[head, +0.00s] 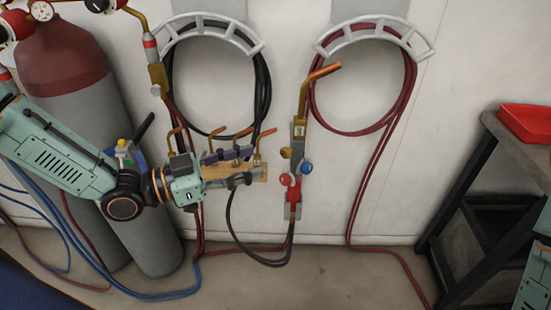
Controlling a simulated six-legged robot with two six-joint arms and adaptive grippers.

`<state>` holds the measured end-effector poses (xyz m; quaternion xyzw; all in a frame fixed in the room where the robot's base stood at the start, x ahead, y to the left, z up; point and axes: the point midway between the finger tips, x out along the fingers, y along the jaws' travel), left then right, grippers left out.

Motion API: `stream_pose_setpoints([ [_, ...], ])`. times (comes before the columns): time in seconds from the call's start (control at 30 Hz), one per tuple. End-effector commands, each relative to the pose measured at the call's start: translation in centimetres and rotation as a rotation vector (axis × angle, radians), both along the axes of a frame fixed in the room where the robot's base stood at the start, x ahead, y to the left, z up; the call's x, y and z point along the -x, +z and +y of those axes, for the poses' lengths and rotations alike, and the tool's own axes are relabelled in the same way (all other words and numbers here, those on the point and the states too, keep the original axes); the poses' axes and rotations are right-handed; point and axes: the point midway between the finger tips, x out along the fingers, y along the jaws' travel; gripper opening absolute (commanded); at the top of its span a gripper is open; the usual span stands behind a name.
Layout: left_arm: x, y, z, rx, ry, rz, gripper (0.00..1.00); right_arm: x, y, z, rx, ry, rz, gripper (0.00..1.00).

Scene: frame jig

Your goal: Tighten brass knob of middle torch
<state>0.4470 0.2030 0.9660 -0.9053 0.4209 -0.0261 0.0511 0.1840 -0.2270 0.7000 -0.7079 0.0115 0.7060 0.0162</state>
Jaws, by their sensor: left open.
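A torch (299,133) with a bent copper tip hangs upright on the wall near the middle of the head view. A small brass knob (285,152) sticks out on its left side. A blue knob (306,168) and a red knob (285,180) sit below it. My left gripper (252,168) is open and points right, toward the torch. Its fingers are to the left of the brass knob and a little lower, apart from it. Nothing shows between the fingers. My right gripper is out of view.
Behind my left gripper, a wooden rack (262,171) holds several copper nozzles. Another torch (155,68) hangs at the left, near grey cylinders (75,95). Hoses hang on wall hooks (375,25) and run along the floor. A dark bench (515,150) with a red tray (527,122) stands right.

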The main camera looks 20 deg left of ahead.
Motion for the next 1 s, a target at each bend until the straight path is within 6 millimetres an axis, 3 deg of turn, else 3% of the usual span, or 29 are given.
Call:
stream_pose_setpoints([
  [0.5,-3.0,-0.3,-3.7,-0.004,-0.008,0.002,0.45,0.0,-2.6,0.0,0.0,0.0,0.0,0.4],
  [1.0,-4.0,-0.1,-4.8,0.0,-0.003,0.002,0.45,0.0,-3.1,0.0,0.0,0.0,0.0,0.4],
])
